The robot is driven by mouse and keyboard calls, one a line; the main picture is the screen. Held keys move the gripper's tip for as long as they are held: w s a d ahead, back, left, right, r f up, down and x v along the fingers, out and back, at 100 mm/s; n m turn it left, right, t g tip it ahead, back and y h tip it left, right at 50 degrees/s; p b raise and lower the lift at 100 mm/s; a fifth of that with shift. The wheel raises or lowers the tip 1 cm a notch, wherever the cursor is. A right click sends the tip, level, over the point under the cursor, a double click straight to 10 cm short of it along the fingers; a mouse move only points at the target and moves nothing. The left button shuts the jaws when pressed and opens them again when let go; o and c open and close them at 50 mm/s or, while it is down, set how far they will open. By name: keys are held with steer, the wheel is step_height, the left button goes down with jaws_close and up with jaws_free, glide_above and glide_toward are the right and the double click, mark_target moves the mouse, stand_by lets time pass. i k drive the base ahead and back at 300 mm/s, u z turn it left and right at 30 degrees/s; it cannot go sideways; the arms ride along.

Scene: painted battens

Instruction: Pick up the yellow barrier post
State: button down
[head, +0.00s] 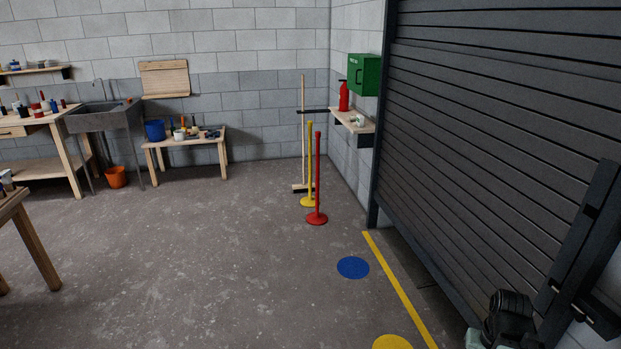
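The yellow barrier post (310,150) stands upright on a round yellow base on the floor, near the back right corner. A red barrier post (318,180) on a round red base stands just in front of it and to the right, and partly overlaps it in the head view. Dark parts of my own arm show at the lower right, far from both posts. I cannot make out my gripper's fingers in this view.
A broom (302,130) leans at the wall behind the posts. A wall shelf (352,121) with a red extinguisher (344,96) juts out right of them. A low bench (187,142) stands left. A dark roller door (480,130) fills the right. The middle floor is open.

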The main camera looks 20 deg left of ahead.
mark_target(309, 201)
steer(key=u, duration=0.25)
steer(key=i, duration=0.75)
steer(key=u, duration=1.05)
steer(key=i, duration=1.75)
steer(key=u, duration=0.9)
steer(key=i, duration=2.5)
steer(key=z, duration=0.3)
steer(key=i, duration=2.1)
steer(key=z, duration=0.95)
steer(key=i, duration=1.5)
steer(key=z, duration=0.6)
steer(key=k, duration=0.7)
steer(key=z, duration=0.25)
steer(key=i, duration=0.65)
